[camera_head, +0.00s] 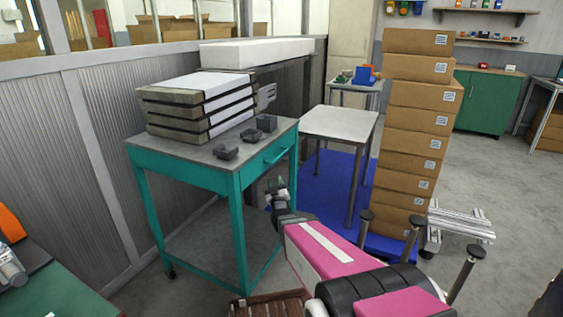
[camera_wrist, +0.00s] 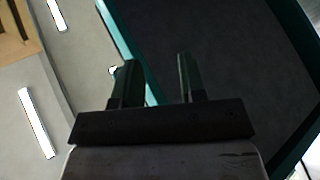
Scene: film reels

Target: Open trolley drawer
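The teal trolley (camera_head: 244,215) stands left of centre in the head view, with a grey top and a lower shelf. Its drawer (camera_head: 277,153) is in the right-hand side under the top, with a teal bar handle, and looks shut. My gripper (camera_head: 276,186) is beside the trolley's right side, below the drawer, and apart from the handle. In the wrist view my gripper (camera_wrist: 156,80) has its two fingers spread with nothing between them. A teal trolley edge (camera_wrist: 122,38) and a dark panel lie beyond the fingers. The handle cannot be made out there.
Stacked flat cases (camera_head: 200,105) and small dark blocks (camera_head: 226,152) sit on the trolley top. A grey-topped table (camera_head: 340,124) and a tall stack of cardboard boxes (camera_head: 411,130) stand to the right. A wooden crate (camera_head: 270,305) is on the floor near my base.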

